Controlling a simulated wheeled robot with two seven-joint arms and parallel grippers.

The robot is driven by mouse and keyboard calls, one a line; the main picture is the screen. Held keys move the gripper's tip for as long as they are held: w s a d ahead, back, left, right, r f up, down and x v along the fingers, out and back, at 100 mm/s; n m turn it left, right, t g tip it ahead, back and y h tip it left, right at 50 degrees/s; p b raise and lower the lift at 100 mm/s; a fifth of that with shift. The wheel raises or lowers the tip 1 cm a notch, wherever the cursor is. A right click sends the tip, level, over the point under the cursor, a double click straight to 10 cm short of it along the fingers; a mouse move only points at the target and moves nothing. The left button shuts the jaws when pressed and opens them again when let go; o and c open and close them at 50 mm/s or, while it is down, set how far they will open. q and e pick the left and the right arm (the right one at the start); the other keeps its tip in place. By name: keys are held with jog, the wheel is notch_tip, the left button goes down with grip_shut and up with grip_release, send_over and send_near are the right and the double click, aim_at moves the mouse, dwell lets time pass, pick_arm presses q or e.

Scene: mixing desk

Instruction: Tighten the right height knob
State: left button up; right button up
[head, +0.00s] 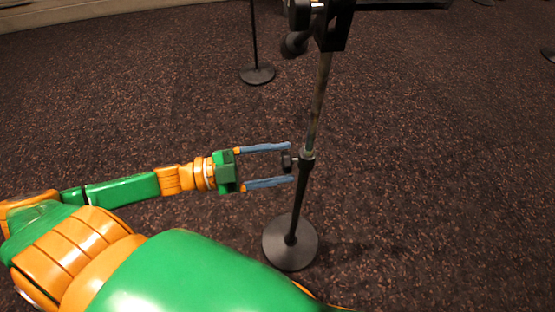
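A black microphone stand (299,200) stands upright on the carpet just right of the middle in the head view. Its height knob (287,161) is a small dark knob that sticks out to the left where the thin upper tube meets the thicker lower tube. My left gripper (292,162) comes in from the left. Its two blue fingers are apart, one above and one below the knob, with no contact that I can make out. My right gripper is not in view.
The stand's round base (290,243) rests on the floor. A dark clamp or holder (322,22) is at the stand's top. Another stand with a round base (257,74) is farther back. Brown speckled carpet (440,180) is clear on the right.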

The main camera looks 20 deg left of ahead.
pick_arm(q)
jog(key=shift+o, duration=0.5)
jog(key=p+v, duration=0.2)
jog(key=v, duration=0.5)
